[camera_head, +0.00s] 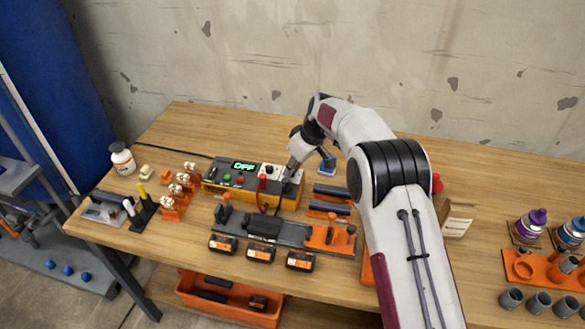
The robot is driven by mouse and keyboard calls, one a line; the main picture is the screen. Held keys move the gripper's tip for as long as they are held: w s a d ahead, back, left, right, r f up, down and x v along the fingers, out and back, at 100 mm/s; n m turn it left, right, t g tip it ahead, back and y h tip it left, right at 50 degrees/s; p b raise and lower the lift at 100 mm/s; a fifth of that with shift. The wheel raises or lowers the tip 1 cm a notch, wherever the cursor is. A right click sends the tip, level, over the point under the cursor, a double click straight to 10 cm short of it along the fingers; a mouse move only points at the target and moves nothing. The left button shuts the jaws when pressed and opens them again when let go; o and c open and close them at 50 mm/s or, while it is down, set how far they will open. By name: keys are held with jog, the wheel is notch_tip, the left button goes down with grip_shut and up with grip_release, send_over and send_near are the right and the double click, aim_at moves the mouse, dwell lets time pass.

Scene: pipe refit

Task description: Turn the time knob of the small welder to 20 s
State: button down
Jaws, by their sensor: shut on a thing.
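The small welder (225,191) is a low yellow box with a dark top panel, left of the middle of the workbench. Its green display (243,167) reads OFF. Green and red buttons sit below the display, and a pale dial plate (267,170) lies to their right. My gripper (289,178) reaches down over the right end of the panel. It is shut on what appears to be the time knob. The fingers hide that knob and its scale, so its setting cannot be read.
A grey and orange clamp fixture (285,234) stands in front of the welder, with several battery-like blocks before it. Purple- and blue-capped bottles stand at far right. Bench behind the welder is mostly clear.

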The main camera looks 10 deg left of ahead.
jog(key=shift+s+m+h, duration=0.1)
jog(key=shift+m+h, duration=0.2)
jog(key=shift+m, duration=0.4)
jog(key=shift+s+a+m+t+h, duration=0.1)
jog(key=shift+m+t+h, duration=0.25)
jog(key=shift+m, duration=0.75)
jog(key=shift+m+t+h, duration=0.15)
jog(key=shift+m+t, duration=0.3)
jog(key=shift+m, duration=0.65)
jog(key=shift+a+m+t+h, duration=0.15)
jog(key=shift+m+h, duration=0.3)
jog(key=shift+m, duration=0.7)
jog(key=shift+d+m+t+h, duration=0.1)
jog(key=shift+m+t+h, duration=0.25)
jog(key=shift+m, duration=0.8)
jog(key=shift+f+m, duration=0.1)
jog(key=shift+m, duration=0.2)
jog(key=c, duration=1.9)
grip_release()
jog(key=shift+a, duration=0.1)
jog(key=shift+r, duration=0.2)
